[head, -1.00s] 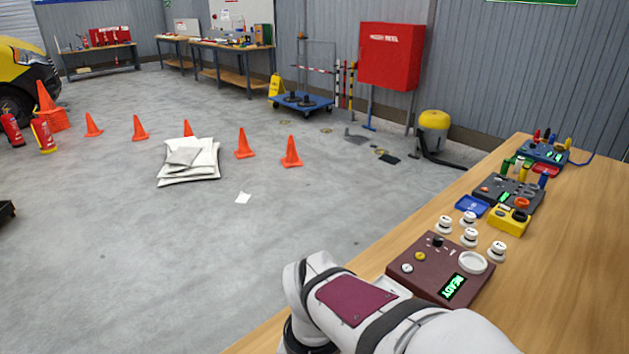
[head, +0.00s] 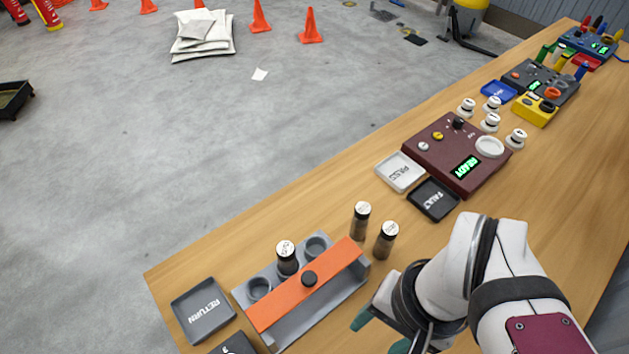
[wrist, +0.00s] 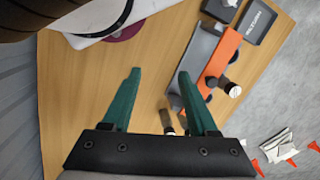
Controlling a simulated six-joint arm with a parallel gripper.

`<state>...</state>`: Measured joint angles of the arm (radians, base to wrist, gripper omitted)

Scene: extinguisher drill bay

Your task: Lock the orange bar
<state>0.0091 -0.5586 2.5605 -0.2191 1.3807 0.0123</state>
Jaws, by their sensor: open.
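The orange bar (head: 330,267) lies lengthwise over a grey rack (head: 318,321), with a black knob (head: 309,279) near its middle. A dark vial with a white cap (head: 286,258) stands in the rack beside the bar, between two empty round sockets. I cannot tell whether the bar is fastened. In the wrist view the orange bar (wrist: 221,52) is right of the fingers, with the grey rack (wrist: 197,62) beside it. My gripper (wrist: 160,73) is open and empty, apart from the bar. Its green fingertips show in the head view (head: 380,332), right of the rack.
Two capped vials (head: 361,221) (head: 387,240) stand loose near the rack's right end. A grey return tray (head: 190,326) lies to its left. Behind are a white tray (head: 400,172), a black fault tray (head: 433,199) and a maroon tester (head: 437,154) reading READY.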

